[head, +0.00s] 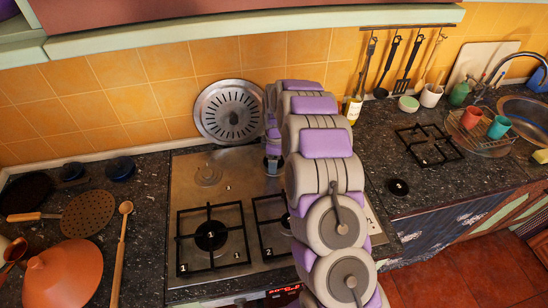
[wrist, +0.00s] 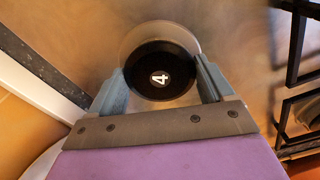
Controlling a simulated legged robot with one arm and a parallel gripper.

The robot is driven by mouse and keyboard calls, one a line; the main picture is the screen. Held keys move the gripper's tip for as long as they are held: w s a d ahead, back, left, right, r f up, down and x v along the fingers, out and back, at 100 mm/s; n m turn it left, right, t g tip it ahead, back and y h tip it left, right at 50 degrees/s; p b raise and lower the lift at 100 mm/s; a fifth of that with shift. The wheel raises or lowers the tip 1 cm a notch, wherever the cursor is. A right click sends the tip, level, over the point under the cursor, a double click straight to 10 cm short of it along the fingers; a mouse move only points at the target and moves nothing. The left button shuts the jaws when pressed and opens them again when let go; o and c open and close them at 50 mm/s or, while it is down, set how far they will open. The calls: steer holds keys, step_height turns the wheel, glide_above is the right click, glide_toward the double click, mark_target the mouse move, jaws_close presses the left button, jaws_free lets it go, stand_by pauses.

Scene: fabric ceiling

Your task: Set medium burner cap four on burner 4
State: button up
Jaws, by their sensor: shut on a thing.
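The black medium burner cap four (wrist: 160,76), marked with a white 4, is between the two grey-blue fingers of my gripper (wrist: 161,84) in the wrist view. My gripper is shut on it. A pale round shape, apparently burner 4 (wrist: 150,32), shows around the cap's far edge. I cannot tell whether the cap touches it. In the head view my gripper (head: 273,164) is low over the back right of the steel hob (head: 250,190). My arm hides most of that corner, including burner 4.
Grates stand over burner 1 (head: 211,258) and burner 2 (head: 270,228) in front. Burner 3 (head: 207,173) is bare. A round perforated metal lid (head: 233,136) leans on the back wall. A cap marked 3 (head: 398,187) and a loose grate (head: 427,146) lie on the right counter.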

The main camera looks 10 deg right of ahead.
steer(key=shift+f, duration=0.1)
steer(key=o, duration=1.1)
steer(key=shift+c, duration=0.2)
step_height(320, 180, up, 12)
steer(key=p, duration=0.1)
steer(key=shift+d, duration=0.2)
steer(key=shift+f, duration=0.1)
